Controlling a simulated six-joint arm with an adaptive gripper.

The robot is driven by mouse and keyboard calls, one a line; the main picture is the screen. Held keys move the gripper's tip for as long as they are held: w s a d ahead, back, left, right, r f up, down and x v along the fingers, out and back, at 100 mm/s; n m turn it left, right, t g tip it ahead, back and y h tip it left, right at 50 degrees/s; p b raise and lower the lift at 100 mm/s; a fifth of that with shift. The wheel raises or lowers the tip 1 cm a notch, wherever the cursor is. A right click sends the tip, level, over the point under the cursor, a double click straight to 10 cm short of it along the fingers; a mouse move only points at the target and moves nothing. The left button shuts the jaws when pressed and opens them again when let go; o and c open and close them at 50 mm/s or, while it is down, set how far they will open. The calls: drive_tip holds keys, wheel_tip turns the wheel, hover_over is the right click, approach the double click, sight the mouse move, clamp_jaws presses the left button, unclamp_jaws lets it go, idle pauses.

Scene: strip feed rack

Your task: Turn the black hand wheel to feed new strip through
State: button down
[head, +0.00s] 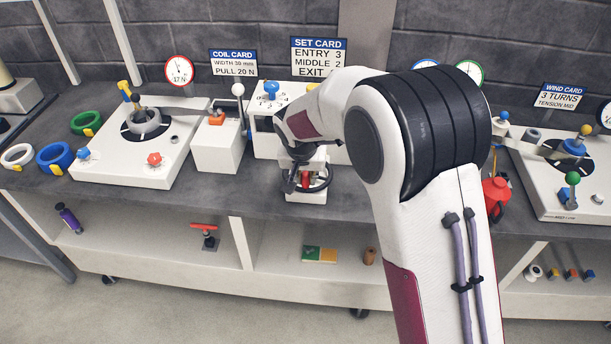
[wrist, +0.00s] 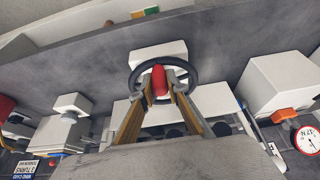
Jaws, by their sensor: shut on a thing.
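The black hand wheel (wrist: 193,76) is a ring on the front of a small white box on the bench. In the head view the wheel (head: 326,181) shows below my gripper (head: 304,175), partly covered by it. In the wrist view my gripper (wrist: 160,84) has one finger on each side of the wheel's red handle (wrist: 159,79), shut on it. The red handle also shows in the head view (head: 306,180). The white feed unit (head: 264,139) behind the wheel carries a blue knob (head: 271,88); my arm hides its right part.
A white block with an orange part (head: 217,117) and the coil stand (head: 120,168) are left of the wheel. The winding stand (head: 550,190) is at the right. A set card (head: 319,57) stands behind. The bench in front of the wheel is fairly clear.

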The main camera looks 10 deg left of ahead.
sight(322, 174)
drive_tip(key=shift+d+n+y, duration=0.3)
drive_tip(key=shift+d+n, duration=0.05)
drive_tip(key=shift+n, duration=0.35)
drive_tip(key=shift+w+d+n+y, duration=0.1)
drive_tip(key=shift+d+n+y, duration=0.2)
drive_tip(key=shift+n, duration=0.4)
drive_tip(key=shift+w+d+n+y, duration=0.1)
drive_tip(key=shift+d+n+y, duration=0.2)
drive_tip(key=shift+n, duration=0.4)
drive_tip(key=shift+w+d+n+g+y, duration=0.3)
drive_tip(key=shift+d+n, duration=0.15)
drive_tip(key=shift+n, duration=0.55)
drive_tip(key=shift+w+d+n+g+y, duration=0.25)
drive_tip(key=shift+d+n, duration=0.2)
drive_tip(key=shift+n, duration=0.55)
drive_tip(key=shift+w+d+n+g+y, duration=0.3)
drive_tip(key=shift+w+d+n+g, duration=0.1)
drive_tip(key=shift+n, duration=0.75)
drive_tip(key=shift+w+d+n+g+y, duration=0.25)
drive_tip(key=shift+w+n+g, duration=0.15)
drive_tip(key=shift+n, duration=0.75)
drive_tip(key=shift+w+d+n+g, duration=0.1)
drive_tip(key=shift+w+n+g, duration=0.2)
drive_tip(key=shift+n, duration=0.4)
drive_tip(key=shift+w+d+n+g, duration=0.15)
drive_tip(key=shift+w+n, duration=0.15)
drive_tip(key=shift+n, duration=0.4)
